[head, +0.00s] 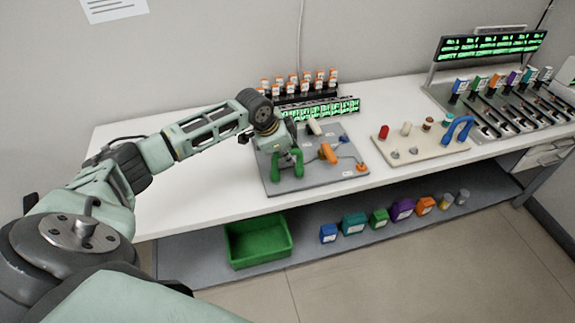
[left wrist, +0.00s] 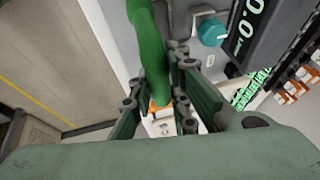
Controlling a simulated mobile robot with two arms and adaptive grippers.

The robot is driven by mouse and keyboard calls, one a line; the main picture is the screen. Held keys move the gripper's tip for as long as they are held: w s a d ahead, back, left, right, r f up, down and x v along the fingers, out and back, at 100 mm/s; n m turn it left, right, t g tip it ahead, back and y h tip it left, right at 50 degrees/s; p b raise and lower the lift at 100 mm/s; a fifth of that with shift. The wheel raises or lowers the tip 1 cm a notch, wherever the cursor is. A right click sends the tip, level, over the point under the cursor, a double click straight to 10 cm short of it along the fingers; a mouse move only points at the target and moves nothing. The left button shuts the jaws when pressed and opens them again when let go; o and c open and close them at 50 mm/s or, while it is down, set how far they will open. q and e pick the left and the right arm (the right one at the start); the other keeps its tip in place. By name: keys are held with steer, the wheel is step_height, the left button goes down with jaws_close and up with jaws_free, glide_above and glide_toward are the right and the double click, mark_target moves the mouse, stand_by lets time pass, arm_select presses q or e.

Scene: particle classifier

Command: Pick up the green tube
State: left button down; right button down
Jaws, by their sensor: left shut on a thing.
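The green tube (head: 298,163) is a curved, arch-like piece over the grey board (head: 278,186) on the white table. In the head view my left gripper (head: 283,152) is at its upper part, and my gripper hides some of it. In the left wrist view the green tube (left wrist: 148,45) runs between the two dark green fingers of my left gripper (left wrist: 160,85), which is shut on it. An orange and white piece shows between the fingers there. I cannot tell whether the tube is clear of the board. My right gripper is not in view.
An orange piece (head: 328,153) stands on the same board, close right of the tube. Behind it are a green-lit display (head: 318,109) and a rack of orange-capped bottles. A beige board (head: 425,154) lies to the right. The table's left part (head: 190,195) is clear.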

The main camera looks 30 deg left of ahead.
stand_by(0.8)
arm_select(q)
steer(key=shift+r, duration=0.15)
steer(key=shift+w+r, duration=0.1)
steer(key=shift+r, duration=0.1)
steer(key=r+b, duration=0.1)
steer(key=r, duration=0.2)
steer(key=shift+w+d+r+b, duration=0.1)
steer(key=shift+d+r+b, duration=0.1)
steer(key=shift+r+b, duration=0.2)
steer(key=s+d+r+b, duration=0.2)
steer(key=d+r, duration=0.4)
steer(key=d, duration=0.5)
steer(key=shift+r, duration=0.3)
steer(key=shift+w, duration=0.1)
